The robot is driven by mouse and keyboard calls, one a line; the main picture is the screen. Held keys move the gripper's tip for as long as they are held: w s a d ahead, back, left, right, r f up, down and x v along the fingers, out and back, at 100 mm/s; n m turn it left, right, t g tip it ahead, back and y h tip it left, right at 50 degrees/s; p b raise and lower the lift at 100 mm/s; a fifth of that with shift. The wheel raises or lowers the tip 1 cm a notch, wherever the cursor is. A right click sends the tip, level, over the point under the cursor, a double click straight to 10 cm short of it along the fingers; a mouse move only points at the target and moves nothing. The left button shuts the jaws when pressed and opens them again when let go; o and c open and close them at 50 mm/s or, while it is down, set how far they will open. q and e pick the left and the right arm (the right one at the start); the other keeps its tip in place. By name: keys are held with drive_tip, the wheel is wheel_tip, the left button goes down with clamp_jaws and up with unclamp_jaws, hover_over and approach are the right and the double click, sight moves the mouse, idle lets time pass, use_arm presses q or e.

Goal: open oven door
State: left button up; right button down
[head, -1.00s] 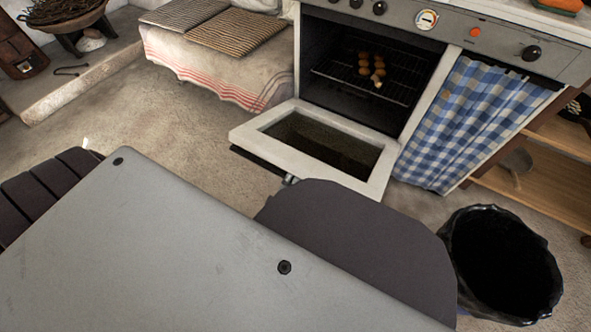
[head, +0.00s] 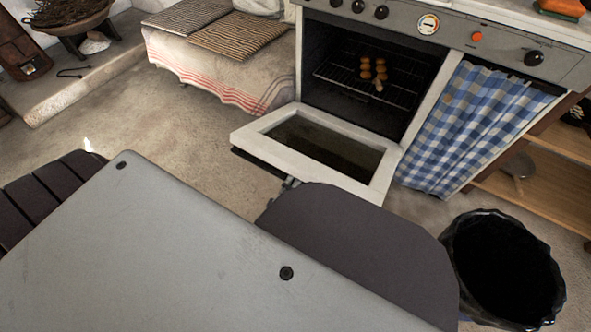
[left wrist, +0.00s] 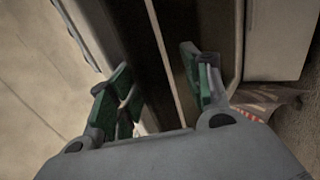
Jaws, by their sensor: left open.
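The oven door (head: 372,194) is hinged down and lies lowered in front of the oven, with its white frame and dark window facing up. The open oven cavity (head: 325,50) shows a wire rack with several small brown round items on it. My left gripper (head: 290,183) is mostly hidden behind my own grey body; only a small part shows by the door's near edge. In the left wrist view, its green-padded fingers (left wrist: 160,92) are apart, with a dark surface and a pale edge beyond them. I cannot tell whether they touch the door. My right gripper is not in view.
A black-lined bin (head: 503,270) stands on the floor at the right. A blue checked curtain (head: 462,130) hangs beside the oven, next to wooden shelves (head: 545,190). A cloth-covered bench (head: 215,75) is at the left. The floor (head: 170,130) left of the door is clear.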

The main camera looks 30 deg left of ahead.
sight(295, 174)
use_arm(q)
drive_tip(key=shift+r, duration=0.1)
drive_tip(key=shift+r, duration=4.95)
drive_tip(key=shift+f, duration=0.15)
